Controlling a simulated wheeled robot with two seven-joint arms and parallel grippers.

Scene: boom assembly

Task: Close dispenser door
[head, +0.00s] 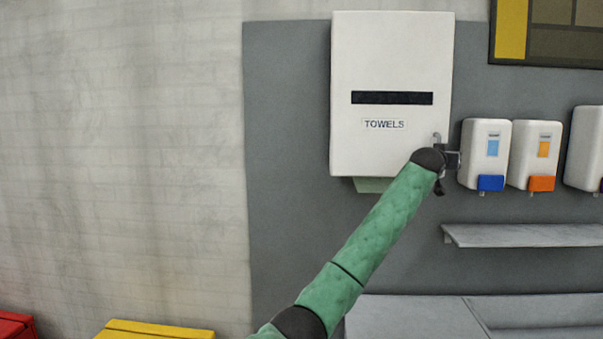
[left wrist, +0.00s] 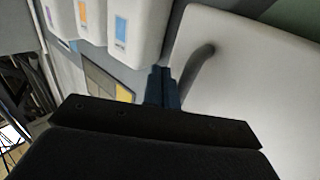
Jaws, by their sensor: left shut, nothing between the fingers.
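The white towel dispenser (head: 392,60) hangs on the grey wall panel. Its front door carries a dark slot and the word TOWELS, and looks flush or nearly so; I cannot tell whether a small gap remains. A small grey handle (head: 437,138) sits at the door's lower right and also shows in the left wrist view (left wrist: 199,62). My left gripper (head: 453,160) is at the dispenser's lower right edge, partly hidden behind my wrist. In the left wrist view its fingers (left wrist: 163,88) are together and empty, right beside the handle. My right gripper is out of view.
Soap dispensers with a blue (head: 490,183) and an orange (head: 541,183) lever hang close to the right of my left gripper. A grey shelf (head: 530,236) is below them, above a counter (head: 410,318). The wall left of the dispenser is clear.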

